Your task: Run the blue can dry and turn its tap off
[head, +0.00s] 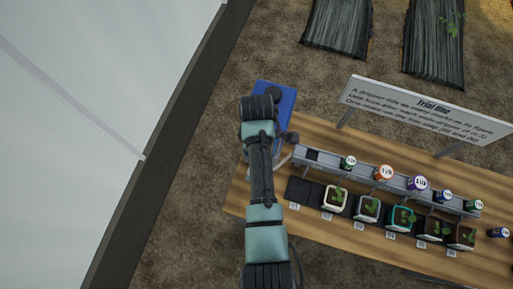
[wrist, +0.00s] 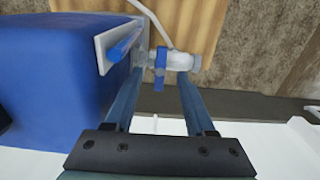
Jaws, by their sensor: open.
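The blue can (head: 288,98) stands at the left end of the wooden bench, partly hidden behind my arm in the head view. In the wrist view the can (wrist: 55,75) fills the left side. A white plate with a blue strip (wrist: 122,45) is on its side. The tap (wrist: 182,61) is a white fitting with a blue lever (wrist: 160,68) lying across it. My gripper (wrist: 160,82) is open, its two fingers reaching toward the tap with the lever between them in the picture. I cannot tell whether they touch. The water level is not clear.
A pale tube (wrist: 152,22) runs up from the tap. On the bench (head: 262,205), a grey rail (head: 330,165) holds several labelled cups above a row of potted plants (head: 366,208). A sign (head: 425,107) stands behind. A large white panel (head: 80,120) is at left.

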